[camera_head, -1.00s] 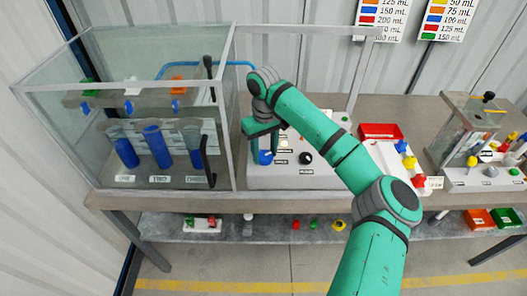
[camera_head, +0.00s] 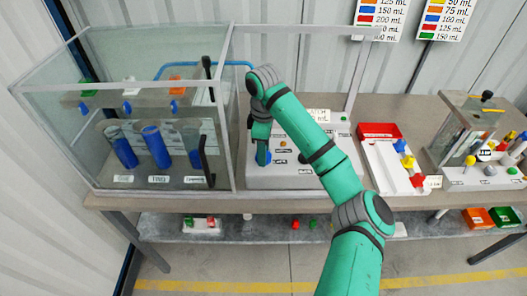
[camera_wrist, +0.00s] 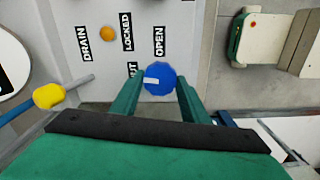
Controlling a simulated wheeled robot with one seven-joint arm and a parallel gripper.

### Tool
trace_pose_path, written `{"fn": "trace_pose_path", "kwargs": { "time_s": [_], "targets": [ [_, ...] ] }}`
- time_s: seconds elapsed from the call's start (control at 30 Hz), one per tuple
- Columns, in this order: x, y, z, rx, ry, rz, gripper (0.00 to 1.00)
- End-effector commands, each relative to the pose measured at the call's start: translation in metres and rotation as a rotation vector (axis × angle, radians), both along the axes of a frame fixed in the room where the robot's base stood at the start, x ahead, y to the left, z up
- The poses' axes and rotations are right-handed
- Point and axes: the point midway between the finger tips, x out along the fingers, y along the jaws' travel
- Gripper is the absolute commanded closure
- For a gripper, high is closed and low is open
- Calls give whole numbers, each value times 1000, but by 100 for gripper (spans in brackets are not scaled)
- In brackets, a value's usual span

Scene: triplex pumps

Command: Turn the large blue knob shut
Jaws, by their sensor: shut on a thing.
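The large blue knob (camera_wrist: 162,76) is round with a white mark on its face. In the wrist view the mark lies on the knob's left side, facing the SHUT label (camera_wrist: 132,70), whose lettering is partly hidden. The OPEN label (camera_wrist: 158,41) is above the knob. My gripper (camera_wrist: 159,88) is shut on the knob, one finger on each side. In the head view the knob (camera_head: 264,159) sits at the panel's front left, under my gripper (camera_head: 262,153).
A glass case (camera_head: 235,120) with blue cylinders stands close on the left. The white panel (camera_head: 290,183) carries a small orange button (camera_wrist: 107,33). A yellow knob (camera_wrist: 48,96) is left in the wrist view. A red bin (camera_head: 380,130) stands to the right.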

Motion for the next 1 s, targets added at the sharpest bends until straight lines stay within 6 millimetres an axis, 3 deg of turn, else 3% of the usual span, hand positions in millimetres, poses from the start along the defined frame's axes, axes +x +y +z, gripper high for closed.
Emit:
{"fn": "trace_pose_path", "kwargs": {
  "time_s": [0.33,0.9,0.93,1.0],
  "targets": [
    [0,-1,2,0,-1,147,81],
    [0,-1,2,0,-2,177,81],
    [0,-1,2,1,-2,176,54],
    [0,-1,2,1,-2,176,40]
  ]
}}
